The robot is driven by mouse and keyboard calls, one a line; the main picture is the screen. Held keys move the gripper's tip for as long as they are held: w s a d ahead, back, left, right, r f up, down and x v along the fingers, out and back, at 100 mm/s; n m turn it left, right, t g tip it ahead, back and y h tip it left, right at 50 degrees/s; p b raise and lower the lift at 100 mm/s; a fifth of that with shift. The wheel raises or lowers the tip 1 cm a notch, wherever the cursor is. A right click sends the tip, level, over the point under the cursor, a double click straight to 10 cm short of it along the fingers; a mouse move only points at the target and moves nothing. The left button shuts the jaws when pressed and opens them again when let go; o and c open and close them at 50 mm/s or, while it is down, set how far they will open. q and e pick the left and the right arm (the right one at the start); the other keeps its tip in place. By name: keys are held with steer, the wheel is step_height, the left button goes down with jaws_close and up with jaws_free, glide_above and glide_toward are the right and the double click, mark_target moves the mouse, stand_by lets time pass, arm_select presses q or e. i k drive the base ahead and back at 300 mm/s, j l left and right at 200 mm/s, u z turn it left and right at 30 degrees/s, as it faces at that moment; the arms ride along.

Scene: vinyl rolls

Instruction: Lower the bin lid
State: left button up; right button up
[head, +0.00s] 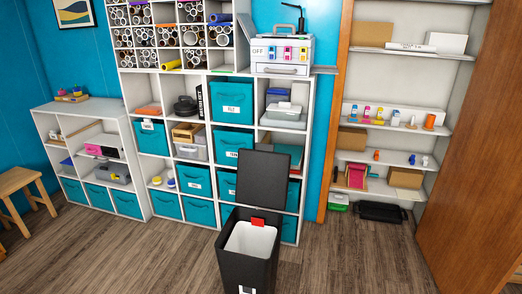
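A black bin (232,262) stands on the wood floor at the bottom centre. Its square black lid (263,178) is raised, standing nearly upright at the bin's back edge. A white liner (252,240) shows inside the open top, with a small red tab (258,222) at the back rim. Part of a white mark shows low on the bin's front, cut by the picture edge. Neither of my grippers is in view.
A white shelf unit (252,75) with teal boxes (232,100) stands close behind the bin. A lower shelf unit (135,150) and wooden stool (18,180) are at left. An open wooden door (475,150) is at right. Floor (345,260) right of the bin is clear.

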mark_target(263, 173)
steer(key=i+l+u, duration=0.1)
steer(key=u, duration=0.95)
steer(key=i+l+u, duration=0.1)
steer(key=l+u, duration=0.3)
steer(key=l, duration=0.35)
steer(key=l+u, duration=0.4)
steer(key=l, duration=0.35)
steer(key=k+l+u, duration=0.15)
steer(key=l+u, duration=0.25)
steer(key=l, duration=0.35)
